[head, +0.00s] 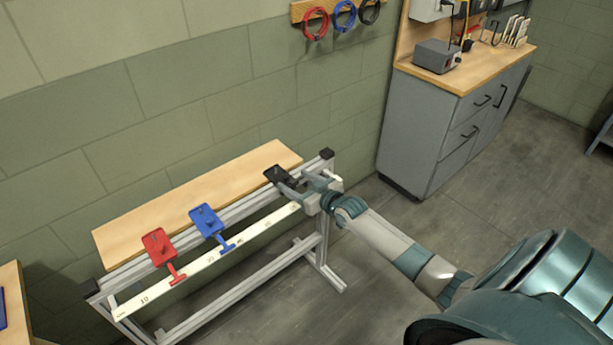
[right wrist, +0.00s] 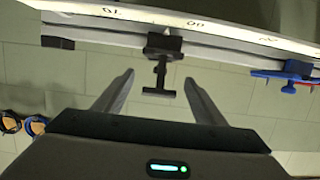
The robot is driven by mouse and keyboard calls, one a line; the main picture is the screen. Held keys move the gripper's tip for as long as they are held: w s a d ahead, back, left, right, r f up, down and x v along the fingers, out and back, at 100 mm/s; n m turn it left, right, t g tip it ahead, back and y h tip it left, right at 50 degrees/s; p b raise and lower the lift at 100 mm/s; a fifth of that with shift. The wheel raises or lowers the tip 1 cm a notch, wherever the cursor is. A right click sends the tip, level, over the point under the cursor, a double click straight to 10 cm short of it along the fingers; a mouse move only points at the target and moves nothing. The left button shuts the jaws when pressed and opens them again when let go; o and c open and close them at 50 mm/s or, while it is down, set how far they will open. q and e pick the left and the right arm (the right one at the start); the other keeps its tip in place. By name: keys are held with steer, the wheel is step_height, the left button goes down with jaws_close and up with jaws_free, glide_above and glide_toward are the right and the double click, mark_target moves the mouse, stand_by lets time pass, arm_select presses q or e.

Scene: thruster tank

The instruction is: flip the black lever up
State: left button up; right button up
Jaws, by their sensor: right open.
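The black lever (head: 277,174) sits at the right end of the aluminium rail in the head view. Its handle is mostly hidden there by my right gripper (head: 302,183). In the right wrist view the black lever (right wrist: 160,76) shows as a block with a T-shaped handle. My right gripper (right wrist: 158,97) is open, with one finger to each side of the T handle. A gap shows between the handle and each finger, and nothing is gripped. My left gripper is not in view.
A blue lever (head: 207,220) and a red lever (head: 158,246) sit further left on the same rail, handles toward the front. A white scale strip (head: 196,264) runs along the front. A wooden board (head: 190,202) lies behind. A grey cabinet (head: 437,128) stands to the right.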

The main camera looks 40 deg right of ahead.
steer(key=b+v, duration=0.2)
steer(key=v, duration=1.5)
steer(key=shift+s+b, duration=0.15)
steer(key=shift+b, duration=0.25)
steer(key=s+f+m+g+h, duration=0.1)
steer(key=s+f+g, duration=0.4)
steer(key=f, duration=1.3)
steer(key=s+f+g+h, duration=0.1)
steer(key=s+f, duration=0.7)
steer(key=f, duration=1)
steer(key=s+a+f+g, duration=0.2)
steer(key=s+a+f, duration=0.2)
steer(key=s+f, duration=0.3)
steer(key=s+a+f+g, duration=0.2)
steer(key=s+a+f, duration=0.2)
steer(key=s+f, duration=0.35)
steer(key=s+a+f+n+g, duration=0.1)
steer(key=s+a+f+g, duration=0.1)
steer(key=s+a, duration=0.3)
steer(key=s+a+f+n+g, duration=0.1)
steer(key=s+a+f, duration=0.4)
steer(key=s, duration=0.9)
steer(key=shift+a+f+n+g+y, duration=0.3)
steer(key=shift+a+g, duration=0.05)
steer(key=shift+g, duration=0.15)
